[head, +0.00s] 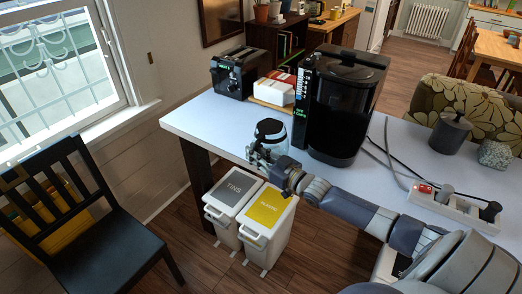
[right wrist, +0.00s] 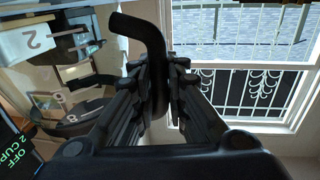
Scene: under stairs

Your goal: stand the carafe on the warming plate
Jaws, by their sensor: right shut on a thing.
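The carafe (head: 271,133) is clear glass with a black lid, in front of and left of the black coffee machine (head: 348,105) in the head view. My right gripper (head: 262,158) is shut on the carafe's black handle (right wrist: 146,38), which shows between the fingers in the right wrist view. The carafe looks upright near the table's front edge; I cannot tell whether its base touches the table. The machine's lit display shows at the lower left of the wrist view (right wrist: 22,140). I cannot make out the warming plate. My left gripper is not in view.
The white table (head: 205,124) also bears a black toaster (head: 236,75), a red-and-white box (head: 277,88), a power strip (head: 455,205) with cables and a grey canister (head: 451,132). Two bins (head: 267,215) and a dark chair (head: 90,220) stand below. The tabletop's left part is clear.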

